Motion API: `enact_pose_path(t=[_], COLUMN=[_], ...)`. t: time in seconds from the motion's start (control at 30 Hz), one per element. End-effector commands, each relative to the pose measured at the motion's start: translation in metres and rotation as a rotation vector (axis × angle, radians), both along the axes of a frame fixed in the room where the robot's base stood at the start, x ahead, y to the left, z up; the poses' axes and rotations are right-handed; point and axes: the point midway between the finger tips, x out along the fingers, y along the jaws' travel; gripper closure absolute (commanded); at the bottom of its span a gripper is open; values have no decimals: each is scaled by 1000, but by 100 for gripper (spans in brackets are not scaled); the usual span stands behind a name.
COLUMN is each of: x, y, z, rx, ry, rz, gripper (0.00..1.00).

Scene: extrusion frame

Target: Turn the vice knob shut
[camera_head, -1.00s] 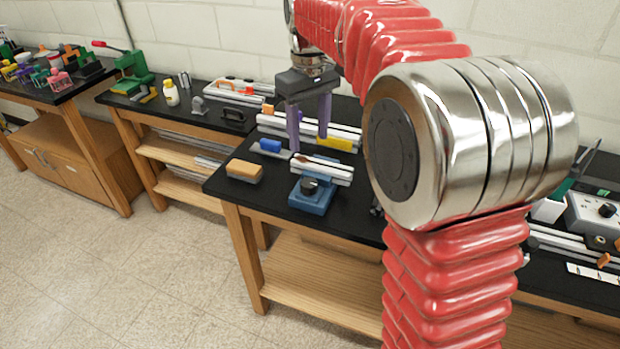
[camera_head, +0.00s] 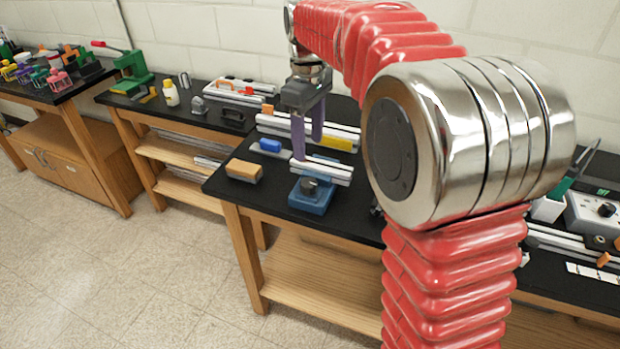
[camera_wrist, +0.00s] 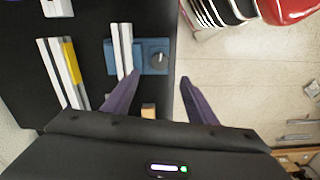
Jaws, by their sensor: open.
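The blue vice (camera_head: 312,200) stands near the front edge of the black bench, with a pale extrusion bar (camera_head: 330,172) lying across its top. Its dark round knob (camera_head: 309,186) faces the front; in the wrist view the knob (camera_wrist: 158,59) shows with a light pointer mark, beside the bar (camera_wrist: 122,50). My gripper (camera_head: 308,146) points down with its purple fingers apart, above and just behind the vice. In the wrist view my open gripper (camera_wrist: 158,78) has one finger near the bar's end and the other over the floor beyond the bench edge. Nothing is between the fingers.
Long pale extrusions (camera_head: 345,132) with a yellow piece (camera_head: 339,144) lie behind.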

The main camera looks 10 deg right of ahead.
Motion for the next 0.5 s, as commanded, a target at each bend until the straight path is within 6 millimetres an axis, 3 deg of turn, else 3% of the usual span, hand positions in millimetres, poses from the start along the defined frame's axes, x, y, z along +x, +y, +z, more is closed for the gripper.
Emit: enact_pose_path(t=[0.5], x=[-1], y=[0], z=[-79], rx=[0], ry=[4], rz=[-1], gripper=[48])
